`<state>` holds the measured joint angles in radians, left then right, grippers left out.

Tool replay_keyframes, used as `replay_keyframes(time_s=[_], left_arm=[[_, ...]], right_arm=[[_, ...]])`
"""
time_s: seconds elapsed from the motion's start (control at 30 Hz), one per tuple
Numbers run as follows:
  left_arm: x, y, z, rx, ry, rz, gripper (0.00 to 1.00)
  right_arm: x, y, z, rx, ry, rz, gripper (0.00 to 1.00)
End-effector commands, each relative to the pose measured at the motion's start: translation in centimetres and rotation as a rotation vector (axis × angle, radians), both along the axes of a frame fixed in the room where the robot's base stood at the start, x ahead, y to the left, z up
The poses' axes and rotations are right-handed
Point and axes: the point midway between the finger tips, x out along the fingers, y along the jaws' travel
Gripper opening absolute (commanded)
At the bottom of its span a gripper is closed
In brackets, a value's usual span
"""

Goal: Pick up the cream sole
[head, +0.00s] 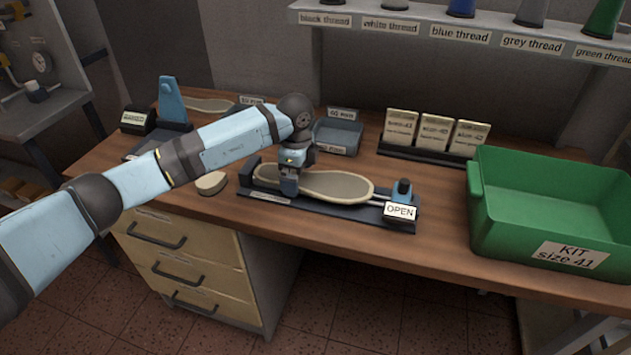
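A cream sole (335,186) lies flat in a dark clamp fixture (330,212) on the wooden bench. My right gripper is out of view.
A small cream piece (211,183) lies left of the fixture. A grey-blue tray (337,137) and a rack of size cards (434,133) stand behind. A green kit crate (549,213), labelled size 41, stands at right. A thread shelf (460,36) overhangs the back.

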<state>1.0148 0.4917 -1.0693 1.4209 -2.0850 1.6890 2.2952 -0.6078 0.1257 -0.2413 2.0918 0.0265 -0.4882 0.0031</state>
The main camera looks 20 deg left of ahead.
Motion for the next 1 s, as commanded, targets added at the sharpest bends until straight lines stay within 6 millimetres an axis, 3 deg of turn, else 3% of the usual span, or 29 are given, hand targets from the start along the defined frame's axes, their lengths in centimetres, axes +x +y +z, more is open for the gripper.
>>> replay_keyframes(time_s=[0.47, 0.7, 1.0], left_arm=[[-0.01, 0.0, -0.33, 0.0, 0.0, 0.0, 1.0], [-0.01, -0.01, -0.32, 0.0, 0.0, 0.0, 0.48], [0.02, -0.01, -0.09, 0.0, -0.001, 0.0, 0.48]], right_arm=[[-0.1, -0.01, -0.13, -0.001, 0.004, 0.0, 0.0], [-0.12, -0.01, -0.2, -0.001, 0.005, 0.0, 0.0], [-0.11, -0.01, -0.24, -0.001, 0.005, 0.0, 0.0]])
